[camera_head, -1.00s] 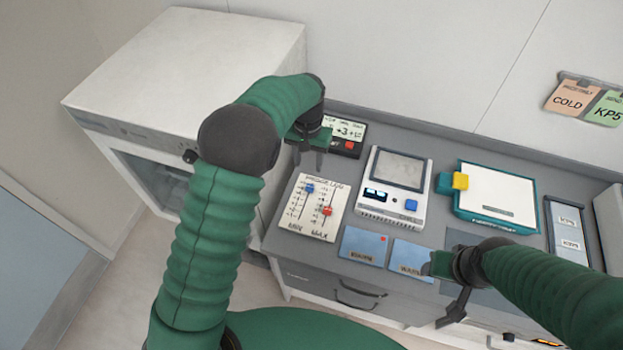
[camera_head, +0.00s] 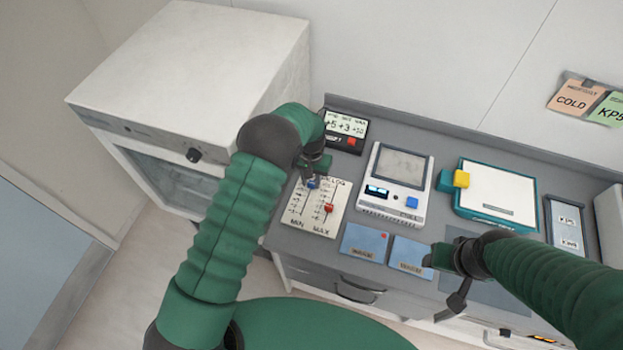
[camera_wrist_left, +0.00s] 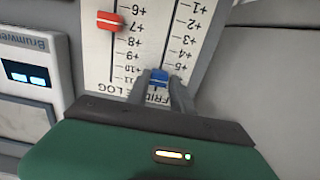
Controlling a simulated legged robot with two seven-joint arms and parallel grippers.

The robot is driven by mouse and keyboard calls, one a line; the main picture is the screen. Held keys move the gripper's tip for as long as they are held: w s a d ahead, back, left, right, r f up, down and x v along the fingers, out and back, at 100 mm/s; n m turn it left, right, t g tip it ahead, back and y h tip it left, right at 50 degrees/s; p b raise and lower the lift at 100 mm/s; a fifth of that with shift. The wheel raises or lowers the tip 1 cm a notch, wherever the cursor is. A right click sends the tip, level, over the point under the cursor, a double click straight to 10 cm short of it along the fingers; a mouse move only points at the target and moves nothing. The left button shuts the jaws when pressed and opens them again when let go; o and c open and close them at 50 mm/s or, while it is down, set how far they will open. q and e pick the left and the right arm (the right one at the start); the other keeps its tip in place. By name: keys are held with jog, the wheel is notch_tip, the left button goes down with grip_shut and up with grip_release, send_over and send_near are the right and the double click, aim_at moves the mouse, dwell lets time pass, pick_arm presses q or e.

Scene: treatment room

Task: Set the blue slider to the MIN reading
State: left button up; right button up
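The white slider panel (camera_head: 297,210) has MIN and MAX columns. The blue slider (camera_head: 313,183) is in the MIN column, near the end away from the printed MIN. In the left wrist view the blue slider (camera_wrist_left: 159,76) is just past the +5 mark. My left gripper (camera_head: 310,178) is over it, its two fingers close against the knob's sides. The red slider (camera_head: 328,208) is in the MAX column, near +7 in the wrist view. A small display (camera_head: 345,127) behind the panel seems to read +5, +3, +10. My right gripper (camera_head: 448,285) is over the counter front; its opening is unclear.
A white device with a screen (camera_head: 404,167) stands right of the panel. Blue cards (camera_head: 363,243) lie in front of it. A white-and-teal box (camera_head: 497,188) is further right. A large white cabinet (camera_head: 190,60) stands at the left.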

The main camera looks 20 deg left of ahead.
pick_arm(q)
jog(key=shift+d+r, duration=0.1)
grip_shut()
jog(key=shift+w+r, duration=0.1)
dwell(0.9)
